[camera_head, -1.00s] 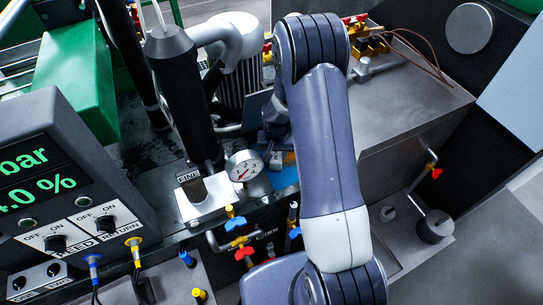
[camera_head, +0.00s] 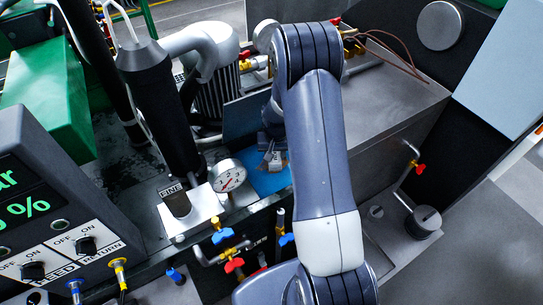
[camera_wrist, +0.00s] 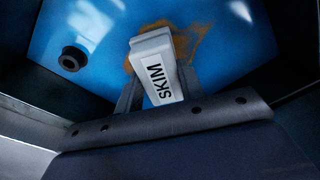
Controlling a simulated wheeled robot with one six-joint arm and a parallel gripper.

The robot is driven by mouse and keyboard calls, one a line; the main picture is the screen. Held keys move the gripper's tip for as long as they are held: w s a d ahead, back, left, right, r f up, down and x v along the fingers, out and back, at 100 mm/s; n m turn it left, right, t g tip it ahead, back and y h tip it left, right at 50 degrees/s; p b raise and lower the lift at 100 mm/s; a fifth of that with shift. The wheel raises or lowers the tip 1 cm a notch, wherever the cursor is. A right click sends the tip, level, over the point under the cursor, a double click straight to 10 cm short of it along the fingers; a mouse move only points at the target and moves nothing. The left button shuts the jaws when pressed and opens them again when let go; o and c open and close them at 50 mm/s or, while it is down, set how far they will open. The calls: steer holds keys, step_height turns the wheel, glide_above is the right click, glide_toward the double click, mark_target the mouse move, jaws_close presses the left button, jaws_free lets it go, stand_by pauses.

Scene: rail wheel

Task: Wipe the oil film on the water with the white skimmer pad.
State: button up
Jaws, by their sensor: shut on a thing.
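The white skimmer pad (camera_wrist: 153,62), marked SKIM, is held between the fingers of my gripper (camera_wrist: 155,92) in the wrist view. The blue water (camera_wrist: 95,48) lies beyond it, with a brownish-orange oil film (camera_wrist: 188,42) around and behind the pad's far end. I cannot tell whether the pad touches the water. In the head view my gripper (camera_head: 274,158) is small, above the blue water (camera_head: 266,183), partly hidden by my arm. A little orange shows beside the gripper there.
A round black fitting (camera_wrist: 72,58) sits at the water's left in the wrist view. A pressure gauge (camera_head: 227,176) and a black cylinder (camera_head: 160,110) stand left of the basin. Colored valves (camera_head: 222,237) are in front. A grey metal box (camera_head: 385,115) stands to the right.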

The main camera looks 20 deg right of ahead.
steer(key=shift+w+d+f+b, duration=0.1)
steer(key=shift+w+d+b, duration=0.15)
steer(key=shift+d, duration=0.7)
steer(key=shift+w+d+f+b, duration=0.1)
steer(key=shift+d+b, duration=0.1)
steer(key=shift+d, duration=0.7)
steer(key=shift+s+d+r, duration=0.1)
steer(key=shift+s+d, duration=0.1)
steer(key=shift+s, duration=0.4)
steer(key=shift+s+a+b, duration=0.25)
steer(key=shift+a+b, duration=0.05)
steer(key=shift+a, duration=0.8)
steer(key=shift+s+a+b, duration=0.25)
steer(key=shift+a, duration=0.85)
steer(key=shift+s+a+b, duration=0.25)
steer(key=shift+a+b, duration=0.05)
steer(key=shift+a, duration=0.8)
steer(key=shift+s+a+r+b, duration=0.1)
steer(key=shift+s+a+b, duration=0.15)
steer(key=shift+a, duration=0.95)
steer(key=shift+s+a+b, duration=0.15)
steer(key=shift+a+b, duration=0.05)
steer(key=shift+a, duration=1)
steer(key=shift+w+r, duration=0.1)
